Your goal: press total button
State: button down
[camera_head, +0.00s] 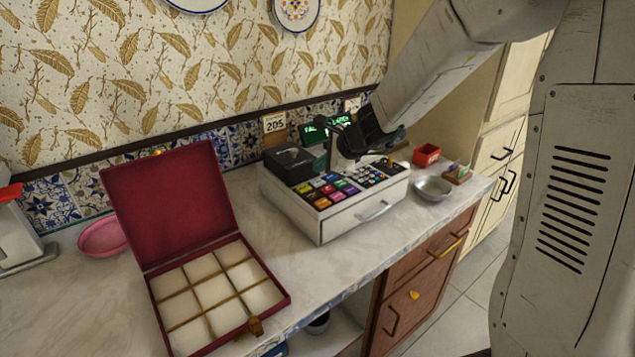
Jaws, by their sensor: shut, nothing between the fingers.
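A white cash register (335,208) stands on the marble counter, with a drawer at its front. Its sloped top has coloured keys (325,190) on the left and small dark and pale keys (366,175) on the right. I cannot pick out which key is the total button; the labels are too small. A green-lit display (317,131) rises at the back, partly hidden by my arm. My dark gripper (364,146) is shut and empty, just above the back right part of the register. I cannot tell whether it touches a key.
An open red box (172,205) with a divided tray stands left of the register. A metal bowl (433,189) and a small red box (426,154) are to its right. A pink bowl (103,237) is at the left. Bare counter shows between red box and register.

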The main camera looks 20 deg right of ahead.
aim_at(321, 183)
jog(key=shift+f, duration=0.7)
jog(key=shift+f, duration=0.15)
dwell(1.5)
jog(key=shift+f, duration=0.25)
jog(key=shift+f, duration=0.35)
dwell(0.5)
jog(key=shift+r, duration=0.8)
jog(key=shift+r, duration=2.5)
